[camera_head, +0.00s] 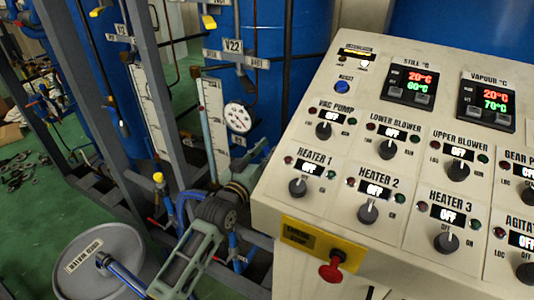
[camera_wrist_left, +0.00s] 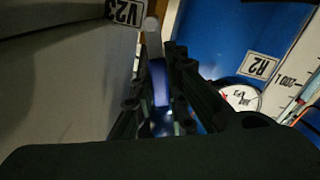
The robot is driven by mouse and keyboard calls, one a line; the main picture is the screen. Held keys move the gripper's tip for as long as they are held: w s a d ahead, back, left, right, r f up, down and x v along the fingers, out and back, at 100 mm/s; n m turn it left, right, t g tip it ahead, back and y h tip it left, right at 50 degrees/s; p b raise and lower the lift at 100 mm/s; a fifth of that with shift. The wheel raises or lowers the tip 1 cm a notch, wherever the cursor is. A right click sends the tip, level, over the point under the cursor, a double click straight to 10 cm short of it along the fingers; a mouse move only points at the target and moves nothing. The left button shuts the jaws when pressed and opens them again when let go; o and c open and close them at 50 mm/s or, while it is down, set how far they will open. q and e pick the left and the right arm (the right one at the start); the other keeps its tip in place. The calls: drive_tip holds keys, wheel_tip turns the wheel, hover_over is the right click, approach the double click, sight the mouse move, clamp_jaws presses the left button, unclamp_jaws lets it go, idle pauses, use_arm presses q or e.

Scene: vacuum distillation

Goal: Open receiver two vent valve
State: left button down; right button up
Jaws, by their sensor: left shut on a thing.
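My left gripper (camera_head: 262,154) reaches up beside the control panel's left edge, in front of a blue tank (camera_head: 262,100). A tag reading V23 (camera_wrist_left: 122,12) hangs close to the fingertips at the top left. A label R2 (camera_wrist_left: 260,65) is on the blue tank at the right. The handle's exact angle is dark and partly hidden by the fingers. The right gripper is not in view.
The control panel (camera_head: 350,100) fills the right, with a red emergency stop (camera_head: 331,271) at its lower left. A pressure gauge (camera_head: 238,117), white level scales and grey frame posts (camera_head: 85,100) stand close by. A round drum lid (camera_head: 98,262) is at the lower left.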

use_arm(q)
drive_tip(key=shift+s+d+m, duration=0.2)
drive_tip(key=shift+d+m, duration=0.2)
drive_tip(key=shift+m, duration=0.5)
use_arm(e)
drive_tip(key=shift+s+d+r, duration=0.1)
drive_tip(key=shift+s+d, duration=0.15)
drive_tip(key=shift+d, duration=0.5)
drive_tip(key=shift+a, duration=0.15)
use_arm(q)
drive_tip(key=c, duration=1.9)
unclamp_jaws()
drive_tip(key=shift+o, duration=0.9)
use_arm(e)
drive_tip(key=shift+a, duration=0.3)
use_arm(q)
drive_tip(key=shift+r, duration=0.1)
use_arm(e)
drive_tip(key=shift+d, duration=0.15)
